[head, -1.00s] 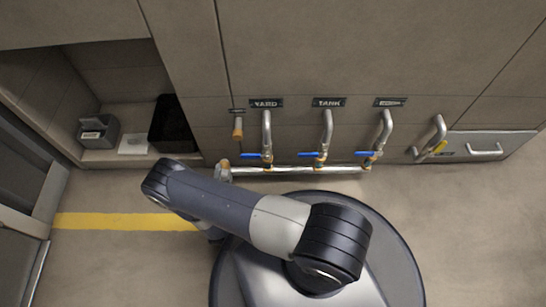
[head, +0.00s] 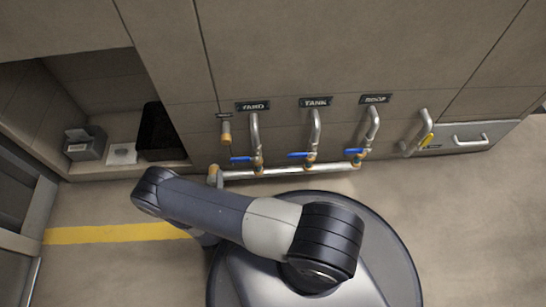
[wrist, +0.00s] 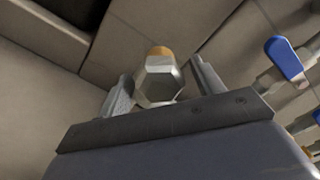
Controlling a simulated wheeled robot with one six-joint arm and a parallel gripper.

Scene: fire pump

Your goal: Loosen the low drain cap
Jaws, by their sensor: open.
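The low drain cap is a grey metal hexagon with a brass-coloured part behind it. It shows in the wrist view (wrist: 158,84) and at the left end of the low pipe in the head view (head: 213,172). My gripper (wrist: 163,88) is open in the wrist view, with one finger on each side of the cap. Gaps show between the cap and both fingers; I cannot tell how deep the cap sits between them. In the head view my arm hides the gripper.
The silver low pipe (head: 285,171) runs along the cabinet foot. Blue valve levers (head: 301,155) stand above it, one near the gripper in the wrist view (wrist: 284,58). A brass-ended fitting (head: 226,132) hangs above the cap. Left is an alcove with a black bin (head: 158,132).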

